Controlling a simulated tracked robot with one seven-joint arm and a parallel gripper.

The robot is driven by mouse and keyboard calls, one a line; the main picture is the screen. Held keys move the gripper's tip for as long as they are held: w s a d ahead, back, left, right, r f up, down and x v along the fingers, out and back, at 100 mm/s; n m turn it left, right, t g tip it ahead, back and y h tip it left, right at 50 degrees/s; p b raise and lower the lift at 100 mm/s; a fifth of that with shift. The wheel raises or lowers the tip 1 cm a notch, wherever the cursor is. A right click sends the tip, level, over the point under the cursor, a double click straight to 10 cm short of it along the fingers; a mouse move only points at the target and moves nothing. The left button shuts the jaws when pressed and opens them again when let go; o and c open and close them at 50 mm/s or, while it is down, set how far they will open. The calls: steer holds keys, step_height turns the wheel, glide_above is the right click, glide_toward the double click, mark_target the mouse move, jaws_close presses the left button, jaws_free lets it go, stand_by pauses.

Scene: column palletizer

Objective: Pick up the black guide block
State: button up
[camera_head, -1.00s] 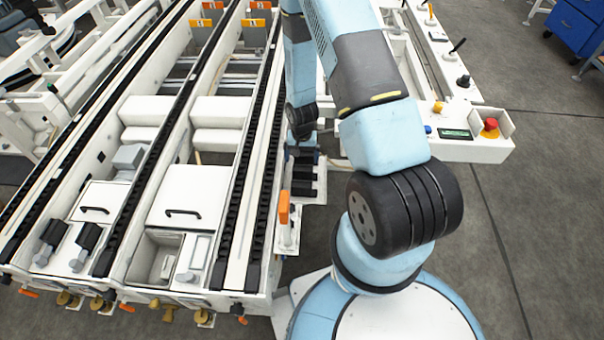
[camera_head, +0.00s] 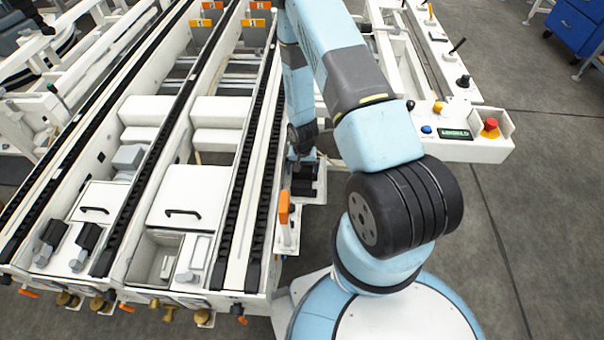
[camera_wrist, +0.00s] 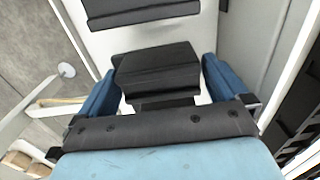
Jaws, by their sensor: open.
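The black guide block (camera_wrist: 157,72) lies on a pale surface in the wrist view, between the two blue fingers of my gripper (camera_wrist: 160,78). The fingers stand apart on its left and right, and a gap shows on each side. Whether the fingertips reach down to its full depth is unclear. In the head view, dark blocks (camera_head: 304,186) show in a small white holder beside the conveyor, partly hidden by my arm's end. I cannot tell there which block is between the fingers.
Another black block (camera_wrist: 140,12) lies just beyond in the wrist view. A pale upright wall (camera_wrist: 250,45) stands to the right of the fingers. The conveyor rail (camera_head: 235,180) runs close on the left in the head view, with an orange-capped post (camera_head: 284,207) nearby.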

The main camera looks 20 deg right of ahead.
steer(key=shift+c, duration=0.5)
steer(key=c, duration=0.7)
